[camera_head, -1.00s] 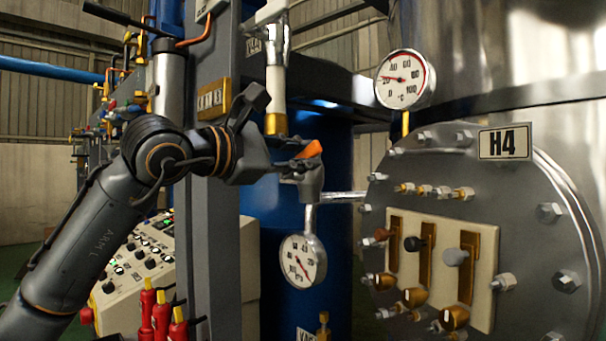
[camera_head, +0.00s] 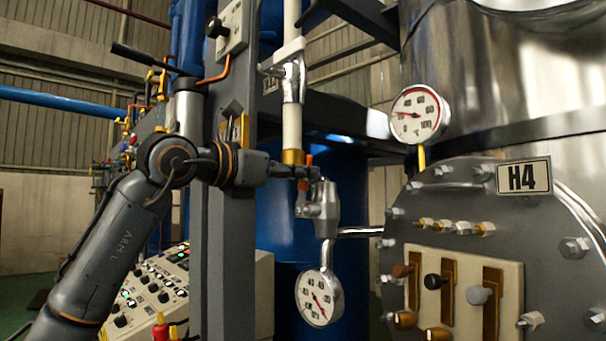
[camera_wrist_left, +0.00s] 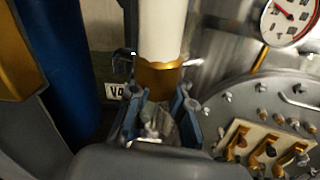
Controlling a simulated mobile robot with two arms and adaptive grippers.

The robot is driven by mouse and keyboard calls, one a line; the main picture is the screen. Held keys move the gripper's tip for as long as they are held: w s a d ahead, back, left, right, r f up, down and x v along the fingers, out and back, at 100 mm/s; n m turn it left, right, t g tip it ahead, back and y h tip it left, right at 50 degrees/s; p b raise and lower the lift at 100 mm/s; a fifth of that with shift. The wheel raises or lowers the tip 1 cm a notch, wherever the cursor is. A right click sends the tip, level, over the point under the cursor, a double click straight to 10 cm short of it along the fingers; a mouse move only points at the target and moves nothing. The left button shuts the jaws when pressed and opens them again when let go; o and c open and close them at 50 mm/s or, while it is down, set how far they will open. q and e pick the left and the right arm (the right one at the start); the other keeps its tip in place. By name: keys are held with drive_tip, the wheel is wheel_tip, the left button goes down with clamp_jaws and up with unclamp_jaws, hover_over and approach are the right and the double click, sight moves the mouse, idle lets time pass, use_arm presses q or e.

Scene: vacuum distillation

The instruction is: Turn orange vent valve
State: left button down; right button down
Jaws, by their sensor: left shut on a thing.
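The orange vent valve handle (camera_head: 309,159) shows only as a thin orange sliver in the head view, above a grey metal valve body (camera_head: 324,203). My left gripper (camera_head: 308,173) reaches in from the left at the handle and is shut on it, hiding most of it. In the left wrist view the fingers (camera_wrist_left: 156,118) flank a silvery metal part; that view is blurred and no orange shows there. My right gripper is in neither view.
A white pipe with a brass end (camera_head: 292,156) stands close to the gripper. A pressure gauge (camera_head: 318,298) hangs below the valve. A grey column (camera_head: 232,250) stands beside my arm. A flange panel with levers (camera_head: 465,290) and a dial thermometer (camera_head: 418,114) are at right.

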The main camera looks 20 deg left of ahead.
use_arm(q)
drive_tip(key=shift+w+a+n, duration=0.2)
drive_tip(key=shift+n, duration=0.3)
drive_tip(key=c, duration=1.2)
unclamp_jaws()
drive_tip(key=shift+a, duration=0.1)
drive_tip(key=v, duration=1.2)
